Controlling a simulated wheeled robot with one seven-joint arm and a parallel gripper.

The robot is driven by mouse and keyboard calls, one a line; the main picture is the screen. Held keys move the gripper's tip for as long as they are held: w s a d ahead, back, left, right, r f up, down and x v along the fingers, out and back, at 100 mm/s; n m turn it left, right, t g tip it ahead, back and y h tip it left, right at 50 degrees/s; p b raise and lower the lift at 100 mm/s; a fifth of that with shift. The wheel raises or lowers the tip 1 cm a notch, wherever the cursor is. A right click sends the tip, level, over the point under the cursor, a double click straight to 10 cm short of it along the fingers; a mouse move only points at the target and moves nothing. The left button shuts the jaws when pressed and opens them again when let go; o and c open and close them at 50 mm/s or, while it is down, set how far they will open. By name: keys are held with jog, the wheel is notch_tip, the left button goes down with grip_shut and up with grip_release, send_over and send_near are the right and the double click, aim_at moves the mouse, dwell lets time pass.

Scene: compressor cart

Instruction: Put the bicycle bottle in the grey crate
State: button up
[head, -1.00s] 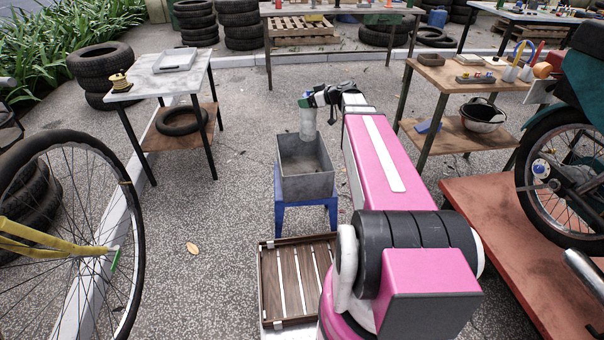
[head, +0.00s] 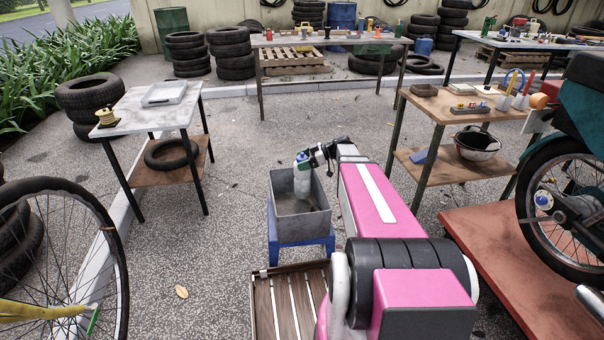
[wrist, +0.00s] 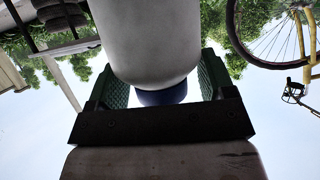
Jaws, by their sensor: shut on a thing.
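The bicycle bottle (head: 302,181) is pale and translucent, with a blue part at its top. It hangs upright from my gripper (head: 304,159), which is shut on its upper end. The grey crate (head: 302,228) is open-topped. In the head view the bottle's lower part shows against the crate's opening and seems to be inside its walls; I cannot tell whether it touches the floor. In the wrist view the bottle (wrist: 152,40) fills the space between the green finger pads of my gripper (wrist: 163,78), with its blue part near the palm.
The crate stands on a blue stool (head: 290,246). A slatted wooden crate (head: 280,305) lies in front of it. A wooden table (head: 440,112) stands to the right, a white-topped table (head: 150,115) to the left. A bicycle wheel (head: 60,260) is at the left front.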

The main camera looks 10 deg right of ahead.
jog(key=shift+f, duration=2.25)
jog(key=o, duration=1.6)
jog(key=shift+c, duration=0.2)
jog(key=v, duration=1.2)
